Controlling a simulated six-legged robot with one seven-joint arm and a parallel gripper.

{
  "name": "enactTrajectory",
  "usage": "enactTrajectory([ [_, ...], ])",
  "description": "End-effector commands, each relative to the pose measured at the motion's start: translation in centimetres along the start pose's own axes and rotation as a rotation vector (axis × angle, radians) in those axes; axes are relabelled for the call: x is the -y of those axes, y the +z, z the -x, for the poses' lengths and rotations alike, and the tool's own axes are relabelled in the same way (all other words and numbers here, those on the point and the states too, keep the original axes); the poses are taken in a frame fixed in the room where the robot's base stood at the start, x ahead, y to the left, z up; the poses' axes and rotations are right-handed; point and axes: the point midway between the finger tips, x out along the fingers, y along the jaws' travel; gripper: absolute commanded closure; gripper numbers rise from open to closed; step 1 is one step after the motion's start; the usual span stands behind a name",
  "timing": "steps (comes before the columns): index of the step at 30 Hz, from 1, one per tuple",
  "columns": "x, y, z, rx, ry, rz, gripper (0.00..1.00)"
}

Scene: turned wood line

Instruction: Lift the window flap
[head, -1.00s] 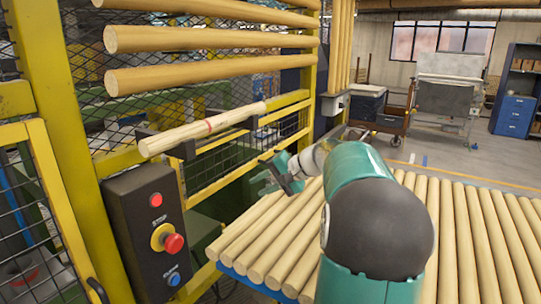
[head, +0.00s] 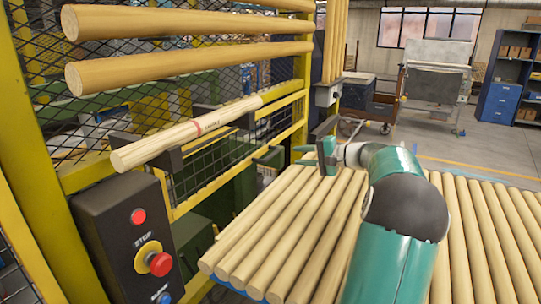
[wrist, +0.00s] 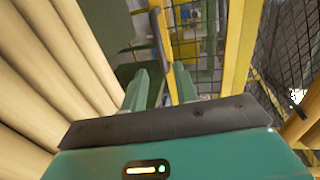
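A low window panel of black mesh in a yellow frame (head: 217,187) is set in the fence, below a rod on brackets. It looks closed; I take it for the flap. A small dark bracket-like handle (head: 268,155) shows at its right part. My gripper (head: 300,155) is to the right of the panel, above the rods, apart from it, fingers toward the fence. In the wrist view, the two green fingers (wrist: 159,88) stand apart with nothing held between them. A dark upright bar (wrist: 160,38) and yellow frame parts show ahead.
Rods (head: 290,230) lie side by side on a rack below my arm. A rod with a red mark (head: 195,128) rests on dark brackets above the panel. A control box with a red stop button (head: 158,263) stands at left. Free floor lies behind the rack.

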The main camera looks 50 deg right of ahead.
Motion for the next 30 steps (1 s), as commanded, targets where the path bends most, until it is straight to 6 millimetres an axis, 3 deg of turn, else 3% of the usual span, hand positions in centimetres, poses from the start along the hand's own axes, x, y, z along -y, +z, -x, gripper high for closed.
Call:
enactTrajectory([
  [9,0.0,0.1,-6.5,0.004,0.0,0.001,0.71],
  [16,0.1,-0.1,-10.4,0.003,0.001,0.001,0.71],
  [21,0.1,-0.3,-11.6,0.001,0.002,0.001,0.71],
  [29,0.1,-0.3,-11.7,0.0,0.002,0.001,0.71],
  [30,0.1,-0.3,-11.7,0.0,0.002,0.001,0.78],
])
